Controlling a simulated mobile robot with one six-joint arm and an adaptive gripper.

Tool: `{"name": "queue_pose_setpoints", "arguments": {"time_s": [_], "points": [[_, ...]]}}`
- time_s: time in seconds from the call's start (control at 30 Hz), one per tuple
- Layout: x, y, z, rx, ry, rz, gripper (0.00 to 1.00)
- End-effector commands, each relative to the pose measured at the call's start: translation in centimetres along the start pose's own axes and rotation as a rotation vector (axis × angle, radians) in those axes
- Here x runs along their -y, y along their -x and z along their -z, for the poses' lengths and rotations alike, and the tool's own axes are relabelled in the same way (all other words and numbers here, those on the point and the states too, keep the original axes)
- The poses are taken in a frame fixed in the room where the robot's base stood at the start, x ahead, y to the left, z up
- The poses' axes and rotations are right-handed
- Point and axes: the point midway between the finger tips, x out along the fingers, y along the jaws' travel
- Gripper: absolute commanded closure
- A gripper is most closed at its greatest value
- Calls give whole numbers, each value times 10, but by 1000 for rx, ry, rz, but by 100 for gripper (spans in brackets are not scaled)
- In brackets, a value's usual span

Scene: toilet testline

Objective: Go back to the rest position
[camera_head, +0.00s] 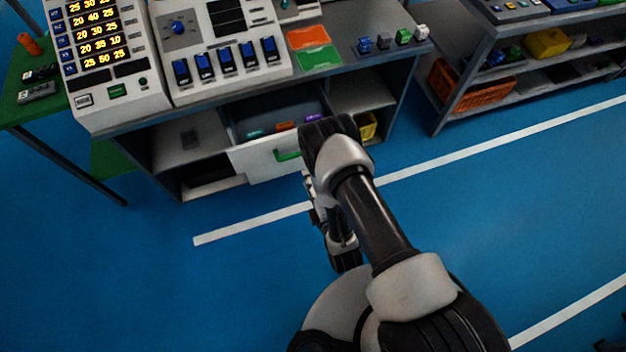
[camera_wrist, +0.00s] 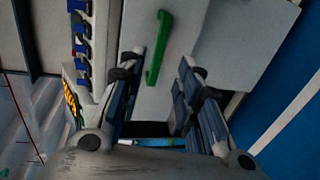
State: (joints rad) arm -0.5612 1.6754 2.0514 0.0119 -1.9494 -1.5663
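My gripper (camera_wrist: 160,85) is in the wrist view with its two fingers spread apart and nothing between the tips. The green handle (camera_wrist: 158,48) of the drawer lies ahead, between and beyond the fingers. In the head view my arm reaches toward the workbench, and my gripper is mostly hidden behind it. The white drawer (camera_head: 263,161) stands pulled out under the bench, with its green handle (camera_head: 287,155) to the left of my arm. Small coloured items, teal, orange and purple, show inside the drawer.
A control panel (camera_head: 230,82) with blue switches and a number display (camera_head: 98,30) stand on the bench. Orange and green squares (camera_head: 312,48) and small cubes (camera_head: 384,41) lie to the right. A shelf with an orange crate (camera_head: 470,87) stands at right. The blue floor (camera_head: 130,270) is clear at left.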

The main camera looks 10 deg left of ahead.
Motion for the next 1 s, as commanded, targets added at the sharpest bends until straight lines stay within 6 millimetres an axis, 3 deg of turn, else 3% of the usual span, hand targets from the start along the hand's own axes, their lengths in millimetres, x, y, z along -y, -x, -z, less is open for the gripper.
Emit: {"name": "queue_pose_setpoints", "arguments": {"time_s": [0.6, 0.77, 0.9, 1.0], "points": [[-6, -6, -3, 6, -15, 6, 68], [-42, -40, -20, 43, -117, 50, 68], [-92, -71, -47, 102, -267, 120, 68], [-129, -82, -68, 150, -379, 169, 68]]}}
